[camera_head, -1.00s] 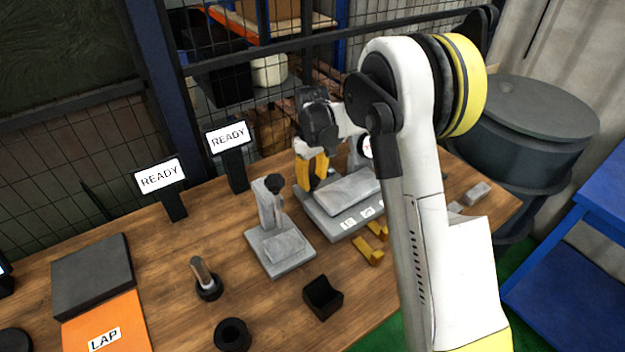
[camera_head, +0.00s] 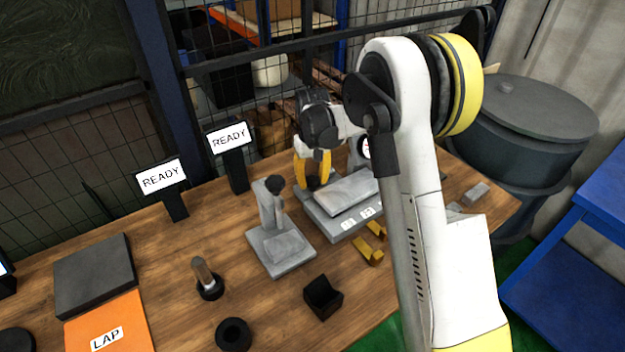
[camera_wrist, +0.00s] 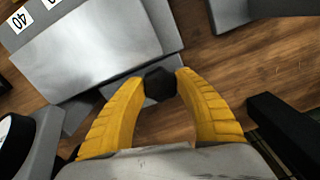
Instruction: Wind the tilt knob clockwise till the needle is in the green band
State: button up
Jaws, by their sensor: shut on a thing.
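The grey grinder fixture (camera_head: 340,222) stands on the bench in the head view, with a tilting block (camera_head: 345,192) on its base. The same block (camera_wrist: 95,45) fills the upper left of the wrist view. My gripper (camera_head: 314,184) is at the fixture's left end. In the wrist view its yellow fingers (camera_wrist: 160,80) are shut on the dark, faceted tilt knob (camera_wrist: 159,84). The dial (camera_head: 365,147) is mostly hidden behind my arm in the head view. A round dial housing (camera_wrist: 15,140) shows at the left edge of the wrist view; needle and green band cannot be made out.
A smaller grey stand (camera_head: 280,250) with a black knob is left of the fixture. Yellow brackets (camera_head: 368,250), a black block (camera_head: 323,297) and a black ring (camera_head: 233,335) lie in front. Two READY signs (camera_head: 229,138) stand behind.

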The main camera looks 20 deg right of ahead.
aim_at(313, 179)
jog(key=o, duration=1.2)
notch_tip(313, 179, up, 12)
